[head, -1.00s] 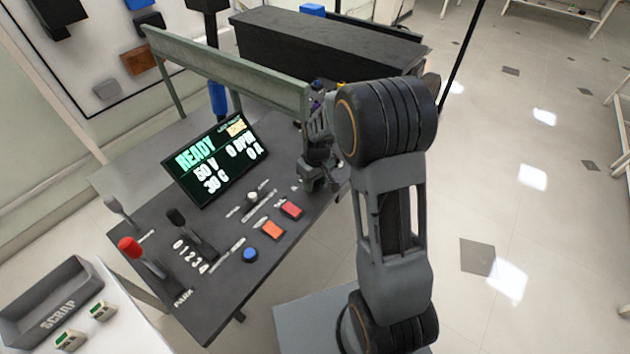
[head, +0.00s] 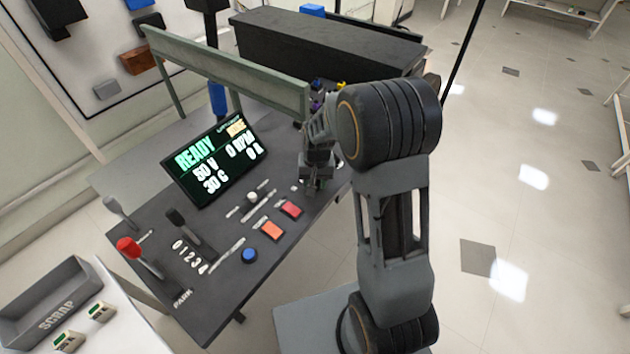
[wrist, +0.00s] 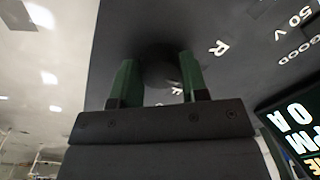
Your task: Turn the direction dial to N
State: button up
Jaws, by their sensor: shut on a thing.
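The direction dial is a dark round knob (wrist: 160,72) on the dark console panel, seen in the wrist view. My gripper (wrist: 157,80) has its two green fingers on either side of the knob and is shut on it. A white letter R (wrist: 222,47) is printed to the right of the knob. Another white mark (wrist: 178,90) beside the right finger is partly hidden. I cannot tell where the dial points. In the head view my gripper (head: 317,184) is down at the console's right end and hides the dial.
The screen (head: 212,160) reads READY. The console (head: 225,290) also carries a red-knobbed lever (head: 128,247), a blue button (head: 249,255), orange (head: 271,229) and red (head: 291,209) buttons and a small selector (head: 252,197). A rail (head: 225,75) runs behind the screen.

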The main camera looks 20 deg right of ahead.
aim_at(317, 182)
dwell(0.4)
jog(key=o, duration=0.9)
jog(key=r, duration=1.3)
jog(key=shift+d+r, duration=0.35)
jog(key=shift+r, duration=0.05)
